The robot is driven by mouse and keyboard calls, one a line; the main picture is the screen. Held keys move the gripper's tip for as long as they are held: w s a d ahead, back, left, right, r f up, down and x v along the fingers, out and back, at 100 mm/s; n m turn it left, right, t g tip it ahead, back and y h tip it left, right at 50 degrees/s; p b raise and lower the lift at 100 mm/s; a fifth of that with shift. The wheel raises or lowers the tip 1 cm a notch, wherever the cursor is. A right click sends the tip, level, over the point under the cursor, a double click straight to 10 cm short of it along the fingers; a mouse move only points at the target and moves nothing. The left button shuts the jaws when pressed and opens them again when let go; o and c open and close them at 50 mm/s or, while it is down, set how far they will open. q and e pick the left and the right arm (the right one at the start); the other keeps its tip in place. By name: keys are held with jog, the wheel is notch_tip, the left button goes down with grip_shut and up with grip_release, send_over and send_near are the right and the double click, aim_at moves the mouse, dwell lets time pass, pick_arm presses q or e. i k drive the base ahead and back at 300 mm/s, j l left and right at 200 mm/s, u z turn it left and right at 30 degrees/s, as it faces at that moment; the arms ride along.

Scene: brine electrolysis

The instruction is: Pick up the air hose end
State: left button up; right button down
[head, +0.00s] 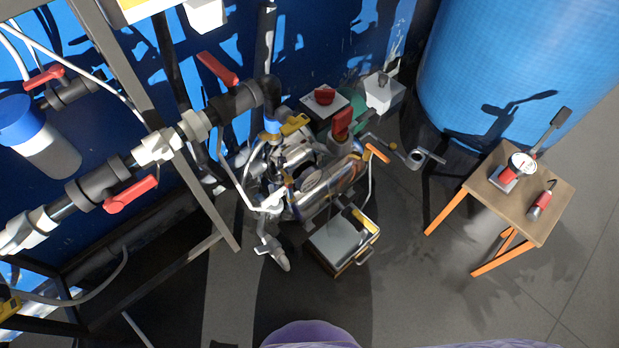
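I cannot surely tell which part is the air hose end. A thin pale hose (232,172) runs down along the frame to a pale fitting (272,201) at the left side of the shiny metal pump unit (325,190). Below that fitting, a grey piece (271,246) hangs or lies near the floor, with its lower tip toward the front. It may be a hose end, but it is too small to tell. Neither of my grippers shows in the head view.
A dark pipe frame with red-handled valves (131,195) stands at the left. An open-topped box (336,243) sits before the pump unit. A small orange-legged table (515,222) with a gauge (521,163) stands right, before a big blue tank (520,60). Floor at front right is clear.

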aim_at(544, 199)
jog(key=z, duration=1.95)
